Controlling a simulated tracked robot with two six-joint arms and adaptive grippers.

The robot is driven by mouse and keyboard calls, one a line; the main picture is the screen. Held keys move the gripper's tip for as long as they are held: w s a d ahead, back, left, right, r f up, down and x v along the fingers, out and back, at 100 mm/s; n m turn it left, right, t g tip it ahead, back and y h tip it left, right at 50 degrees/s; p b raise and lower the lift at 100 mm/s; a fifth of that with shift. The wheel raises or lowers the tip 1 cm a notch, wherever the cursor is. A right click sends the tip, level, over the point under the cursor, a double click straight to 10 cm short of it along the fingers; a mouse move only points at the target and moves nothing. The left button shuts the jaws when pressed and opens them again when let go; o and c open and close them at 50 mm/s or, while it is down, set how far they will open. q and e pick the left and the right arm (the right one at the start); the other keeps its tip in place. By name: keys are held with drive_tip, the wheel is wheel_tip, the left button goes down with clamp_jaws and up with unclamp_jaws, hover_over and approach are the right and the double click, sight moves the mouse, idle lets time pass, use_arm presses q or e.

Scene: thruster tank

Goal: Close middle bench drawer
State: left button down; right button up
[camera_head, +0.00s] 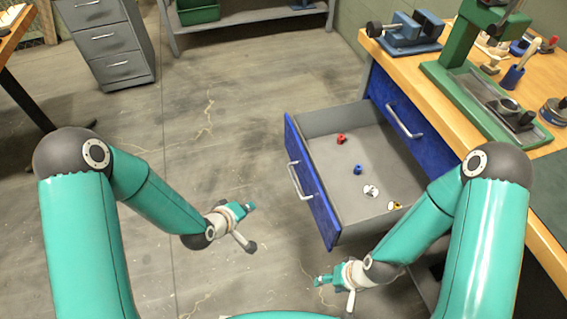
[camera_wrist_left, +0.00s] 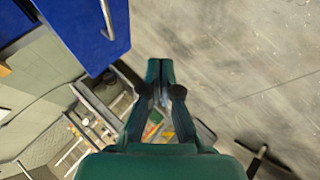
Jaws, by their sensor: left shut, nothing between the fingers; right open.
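The middle bench drawer stands pulled out from the wooden bench, with a blue front (camera_head: 313,190) and a silver bar handle (camera_head: 299,180). Its grey inside (camera_head: 345,150) holds a red piece, a blue piece and a few small white and yellowish pieces. My left gripper (camera_head: 248,207) is shut and empty, in front of the drawer and apart from it. In the left wrist view its fingers (camera_wrist_left: 160,66) are together, with the blue front (camera_wrist_left: 85,32) at the upper left. My right gripper (camera_head: 320,281) is open, near the drawer's near front corner and empty.
A closed blue drawer (camera_head: 398,100) sits above the open one under the wooden benchtop (camera_head: 400,62), which carries a green press and tools. A grey cabinet (camera_head: 115,45) and a low shelf (camera_head: 240,20) stand behind. The floor left of the drawer is clear.

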use_arm(q)
drive_tip(key=w+d+f+n+t+h+b, duration=0.1)
drive_tip(key=w+f+n+t+h+b, duration=0.15)
drive_tip(key=w+t+b, duration=0.5)
drive_tip(key=n+h+b, duration=0.1)
drive_tip(key=n+b, duration=0.2)
drive_tip(key=b, duration=0.8)
approach(293, 137)
drive_tip(key=w, duration=0.4)
drive_tip(key=shift+w+d+t+b, duration=0.25)
drive_tip(key=shift+w+d+b, duration=0.05)
drive_tip(key=shift+d, duration=0.6)
drive_tip(key=shift+w+d, duration=0.2)
drive_tip(key=shift+d, duration=0.3)
use_arm(e)
wheel_tip(293, 137, down, 22)
drive_tip(key=shift+f, duration=0.15)
